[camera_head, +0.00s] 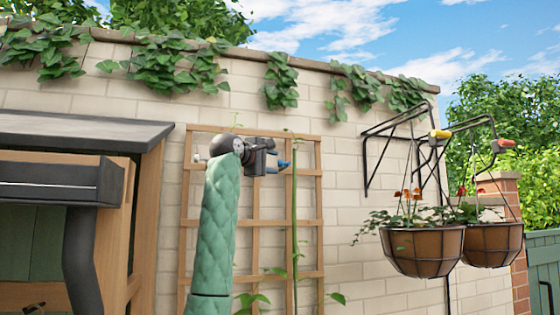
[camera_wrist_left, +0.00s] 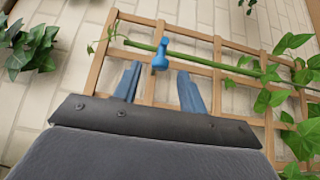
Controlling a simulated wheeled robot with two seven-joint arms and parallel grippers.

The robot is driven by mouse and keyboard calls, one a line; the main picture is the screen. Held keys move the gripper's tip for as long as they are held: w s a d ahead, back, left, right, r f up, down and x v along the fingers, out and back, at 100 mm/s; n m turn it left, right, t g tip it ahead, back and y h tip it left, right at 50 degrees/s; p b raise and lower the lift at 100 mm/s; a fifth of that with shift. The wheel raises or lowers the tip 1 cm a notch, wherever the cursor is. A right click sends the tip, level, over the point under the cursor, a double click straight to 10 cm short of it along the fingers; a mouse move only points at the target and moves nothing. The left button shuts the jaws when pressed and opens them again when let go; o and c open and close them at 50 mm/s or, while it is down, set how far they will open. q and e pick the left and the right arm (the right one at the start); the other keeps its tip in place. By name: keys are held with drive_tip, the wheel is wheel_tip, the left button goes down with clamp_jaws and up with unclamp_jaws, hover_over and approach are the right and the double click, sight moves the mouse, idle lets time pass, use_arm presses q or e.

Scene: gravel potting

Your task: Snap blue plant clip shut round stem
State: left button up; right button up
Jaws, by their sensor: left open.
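The blue plant clip (camera_wrist_left: 160,54) sits at the green stem (camera_wrist_left: 205,65) in the left wrist view, a rounded knob at its top. Whether it is closed round the stem cannot be told. My left gripper (camera_wrist_left: 159,70) is open, its two fingers apart on either side of the clip's lower end, with the clip just beyond the fingertips. In the head view my left gripper (camera_head: 268,158) is up at the trellis, and the clip (camera_head: 284,164) shows as a small blue spot beside the upright stem (camera_head: 294,215). My right gripper is out of view.
A wooden trellis (camera_head: 256,225) stands against the pale brick wall (camera_head: 350,240) behind the stem. Hanging baskets (camera_head: 425,252) on black brackets are to the right. A wooden cabinet with a dark roof (camera_head: 80,130) stands at left. Ivy (camera_head: 180,65) hangs along the wall top.

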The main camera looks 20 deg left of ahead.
sight(280, 164)
use_arm(q)
drive_tip(key=shift+p+x, duration=1.15)
drive_tip(key=shift+x, duration=1.15)
drive_tip(key=shift+f, duration=0.1)
clamp_jaws()
